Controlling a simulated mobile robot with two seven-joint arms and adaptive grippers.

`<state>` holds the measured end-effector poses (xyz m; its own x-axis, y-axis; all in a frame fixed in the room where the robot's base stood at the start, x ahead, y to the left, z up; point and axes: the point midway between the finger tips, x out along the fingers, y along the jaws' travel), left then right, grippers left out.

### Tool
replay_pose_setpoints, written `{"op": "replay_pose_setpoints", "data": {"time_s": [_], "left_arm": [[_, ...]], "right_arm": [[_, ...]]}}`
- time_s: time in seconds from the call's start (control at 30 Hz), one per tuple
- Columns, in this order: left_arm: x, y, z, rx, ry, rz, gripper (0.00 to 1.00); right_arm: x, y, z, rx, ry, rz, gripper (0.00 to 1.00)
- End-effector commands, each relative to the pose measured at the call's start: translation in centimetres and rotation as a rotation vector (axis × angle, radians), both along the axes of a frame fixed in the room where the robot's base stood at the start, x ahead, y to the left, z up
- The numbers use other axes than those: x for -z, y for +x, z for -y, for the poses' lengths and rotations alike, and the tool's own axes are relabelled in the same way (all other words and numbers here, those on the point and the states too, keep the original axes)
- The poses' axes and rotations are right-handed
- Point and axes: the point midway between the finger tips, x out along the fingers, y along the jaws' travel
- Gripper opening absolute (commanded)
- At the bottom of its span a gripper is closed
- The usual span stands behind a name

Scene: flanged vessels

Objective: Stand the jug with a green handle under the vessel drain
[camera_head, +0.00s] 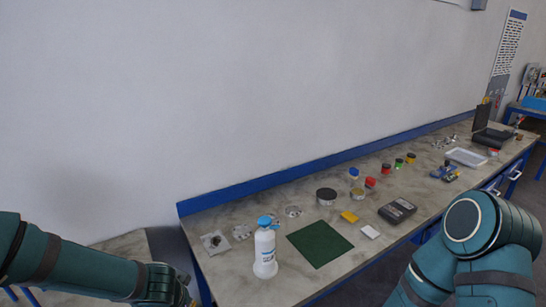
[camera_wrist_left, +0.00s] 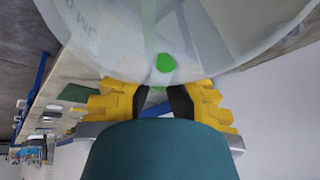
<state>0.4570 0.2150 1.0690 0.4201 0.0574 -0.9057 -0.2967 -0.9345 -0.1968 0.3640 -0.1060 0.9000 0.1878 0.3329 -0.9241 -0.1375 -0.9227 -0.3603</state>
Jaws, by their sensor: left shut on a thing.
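A large pale, translucent body with a small green patch, which I take to be the jug with a green handle (camera_wrist_left: 215,35), fills the top of the left wrist view. My left gripper (camera_wrist_left: 164,92) has its yellow fingers close against it, shut on it, with the green patch just beyond the fingertips. The exact grip is hard to make out, and the jug does not show in the head view. My right arm shows at the lower right of the head view, but its gripper is out of frame. I see no vessel or drain.
A long bench (camera_head: 222,277) runs along the wall. A white bottle with a blue cap (camera_head: 265,252) stands near its left end, beside a green mat (camera_head: 320,243). Several small jars, a dark meter (camera_head: 397,210) and a white tray (camera_head: 466,157) stand farther right.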

Motion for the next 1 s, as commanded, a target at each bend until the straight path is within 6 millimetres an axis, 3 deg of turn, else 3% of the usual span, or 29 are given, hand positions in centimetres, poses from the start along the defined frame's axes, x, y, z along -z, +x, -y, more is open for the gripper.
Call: {"op": "replay_pose_setpoints", "data": {"time_s": [0.33, 0.8, 1.0], "left_arm": [[0.1, 3.5, 4.0, -0.394, -0.002, 0.003, 0.00], [7.4, 3.2, 3.5, -0.390, -0.003, 0.000, 0.00], [8.6, 3.1, 3.5, -0.389, -0.002, 0.000, 0.00]], "right_arm": [[0.0, 0.0, 0.0, 0.000, 0.000, 0.000, 0.47], [8.0, -0.4, -0.4, -0.008, -0.007, -0.014, 0.47], [9.2, -0.5, -0.4, -0.010, -0.009, -0.017, 0.47]]}}
